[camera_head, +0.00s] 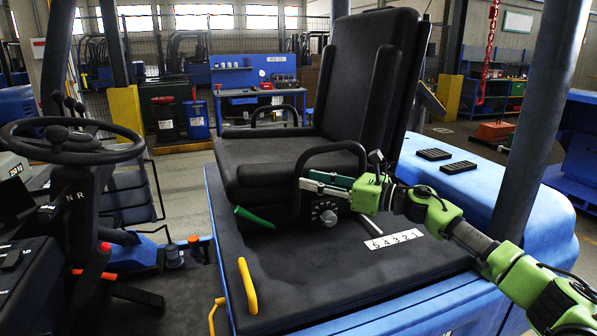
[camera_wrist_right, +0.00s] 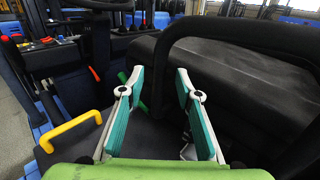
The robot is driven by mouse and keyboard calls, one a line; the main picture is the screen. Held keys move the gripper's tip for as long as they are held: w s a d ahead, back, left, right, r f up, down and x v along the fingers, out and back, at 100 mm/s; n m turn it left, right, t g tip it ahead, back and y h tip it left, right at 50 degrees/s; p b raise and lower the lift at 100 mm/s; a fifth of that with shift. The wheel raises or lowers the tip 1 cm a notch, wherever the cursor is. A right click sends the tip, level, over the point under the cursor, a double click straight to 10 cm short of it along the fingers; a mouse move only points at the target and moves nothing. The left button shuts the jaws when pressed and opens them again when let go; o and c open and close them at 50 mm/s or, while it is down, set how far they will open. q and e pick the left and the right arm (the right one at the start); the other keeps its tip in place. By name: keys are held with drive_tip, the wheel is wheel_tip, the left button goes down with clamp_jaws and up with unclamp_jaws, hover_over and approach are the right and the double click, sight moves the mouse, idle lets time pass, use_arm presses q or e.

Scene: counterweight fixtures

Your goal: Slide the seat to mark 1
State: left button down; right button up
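The black seat (camera_head: 365,75) stands on the dark deck of a blue vehicle. A white strip numbered 5 4 3 2 1 (camera_head: 393,239) lies right of the seat base, with 1 at its right end. A thin metal rod (camera_head: 372,224) points down toward the strip's left part; the exact number is unclear. A green lever (camera_head: 253,217) sticks out at the seat's lower front; one finger partly hides it in the wrist view (camera_wrist_right: 143,106). My right gripper (camera_head: 312,180) is beside the seat, near the armrest. My left gripper is not in view.
A looped black armrest (camera_head: 335,148) rises close to my right gripper. A round dial (camera_head: 326,213) sits on the seat base below it. A yellow handle (camera_head: 248,286) stands at the deck's front edge. The steering wheel (camera_head: 70,141) is at left.

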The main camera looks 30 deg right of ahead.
sight(299, 177)
drive_tip(key=shift+p+x, duration=1.05)
drive_tip(key=shift+x, duration=1.4)
clamp_jaws()
